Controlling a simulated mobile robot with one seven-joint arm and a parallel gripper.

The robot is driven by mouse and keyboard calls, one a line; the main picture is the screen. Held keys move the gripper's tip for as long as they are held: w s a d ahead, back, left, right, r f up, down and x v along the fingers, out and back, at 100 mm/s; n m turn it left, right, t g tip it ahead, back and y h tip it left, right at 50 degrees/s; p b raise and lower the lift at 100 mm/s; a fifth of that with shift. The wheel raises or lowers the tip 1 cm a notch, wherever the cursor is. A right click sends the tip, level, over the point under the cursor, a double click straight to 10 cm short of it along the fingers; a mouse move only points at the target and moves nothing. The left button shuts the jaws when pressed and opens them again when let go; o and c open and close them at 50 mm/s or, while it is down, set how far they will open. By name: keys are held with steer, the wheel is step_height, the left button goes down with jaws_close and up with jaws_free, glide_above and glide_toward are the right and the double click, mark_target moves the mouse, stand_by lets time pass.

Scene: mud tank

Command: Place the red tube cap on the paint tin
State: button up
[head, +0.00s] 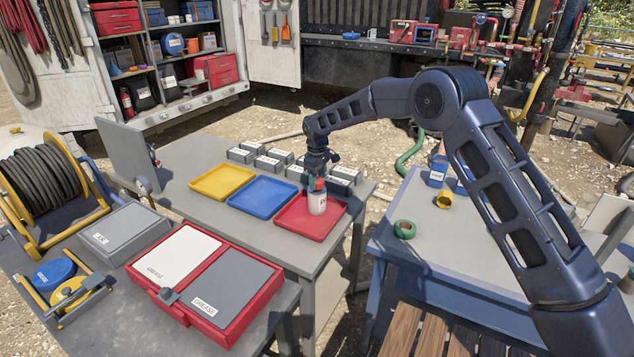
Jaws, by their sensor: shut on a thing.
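My gripper (317,182) points down over the red tray. It is shut on a small red piece, which looks like the red tube cap and is mostly hidden by the fingers. A small white tin with a dark letter on its side, which looks like the paint tin (317,204), stands upright in the red tray (290,222), directly under my gripper. The fingertips are at the tin's top. I cannot tell whether the cap touches the tin.
A blue tray (244,204) and a yellow tray (207,190) lie left of the red one. Several grey labelled blocks (268,164) stand behind the trays. A red case (160,294) and a cable reel (45,185) are at left. A green ring (404,229) lies on the right table.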

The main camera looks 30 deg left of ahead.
mark_target(317, 180)
steer(key=shift+f, duration=0.55)
steer(key=shift+f, duration=0.1)
steer(key=o, duration=0.9)
steer(key=shift+o, duration=0.2)
step_height(317, 180, up, 12)
